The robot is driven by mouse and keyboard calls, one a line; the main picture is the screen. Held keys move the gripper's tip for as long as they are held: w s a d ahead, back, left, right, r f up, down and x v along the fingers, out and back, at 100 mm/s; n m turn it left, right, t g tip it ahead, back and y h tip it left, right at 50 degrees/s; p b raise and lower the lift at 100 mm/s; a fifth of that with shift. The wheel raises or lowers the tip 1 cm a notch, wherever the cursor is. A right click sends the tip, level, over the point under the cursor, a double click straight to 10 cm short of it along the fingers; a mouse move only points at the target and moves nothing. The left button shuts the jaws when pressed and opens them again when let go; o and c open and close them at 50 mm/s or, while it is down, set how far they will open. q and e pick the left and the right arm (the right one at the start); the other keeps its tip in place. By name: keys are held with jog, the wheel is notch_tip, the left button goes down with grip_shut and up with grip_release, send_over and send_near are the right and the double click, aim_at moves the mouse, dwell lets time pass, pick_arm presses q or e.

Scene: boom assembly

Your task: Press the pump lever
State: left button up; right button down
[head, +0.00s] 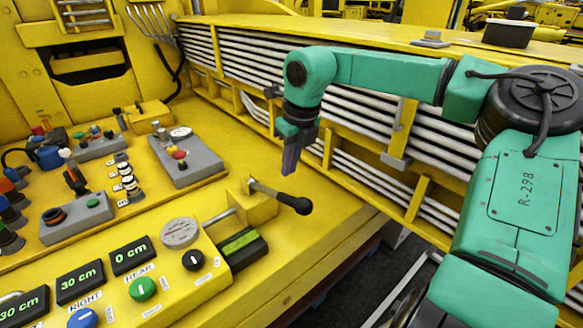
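The pump lever (280,197) is a thin metal rod with a black knob at its right end. It comes out of a yellow block (252,207) on the yellow console and points right, sloping slightly down in the picture. My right gripper (289,172) comes in from the right on a green arm. It points down above the lever's knob in the picture, apart from it, with its dark fingers together and nothing between them. My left gripper is not in view.
Displays and coloured buttons line the front panel (140,285). A grey control box (187,160) with a red knob stands behind the lever. Joysticks and small switches crowd the left. White pipes (345,120) run along the yellow beam at the back.

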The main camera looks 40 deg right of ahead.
jog(key=w+a+r+m+t+y+p, duration=0.1)
jog(key=w+a+r+m+t+y, duration=0.35)
jog(key=r, duration=0.75)
jog(key=w+d+r+m+t+y, duration=0.1)
jog(key=w+d+r+m+t, duration=0.2)
jog(key=r, duration=0.4)
jog(key=w+r+m+t+y, duration=0.1)
jog(key=w+r+m+t, duration=0.15)
jog(key=r+t, duration=0.35)
jog(key=d+r+m+t+h+p, duration=0.1)
jog(key=d+r+m+t+h, duration=0.15)
jog(key=d+m+h, duration=0.45)
jog(key=d+r+m+t+h+p, duration=0.15)
jog(key=d+r+m+h, duration=0.25)
jog(key=d+m, duration=0.6)
jog(key=d+f+m+g, duration=0.3)
jog(key=f+m+g, duration=0.6)
jog(key=f, duration=0.5)
jog(key=s+a+f+g+y+p, duration=0.1)
jog(key=s+a+f+g, duration=0.3)
jog(key=a, duration=0.4)
jog(key=s+a+f+g+y+p, duration=0.1)
jog(key=s+a+f+g+y, duration=0.3)
jog(key=a, duration=0.4)
notch_tip(320, 180, down, 2)
jog(key=shift+s+a+f+g, duration=0.2)
jog(key=shift+s+g, duration=0.45)
jog(key=shift+s, duration=0.45)
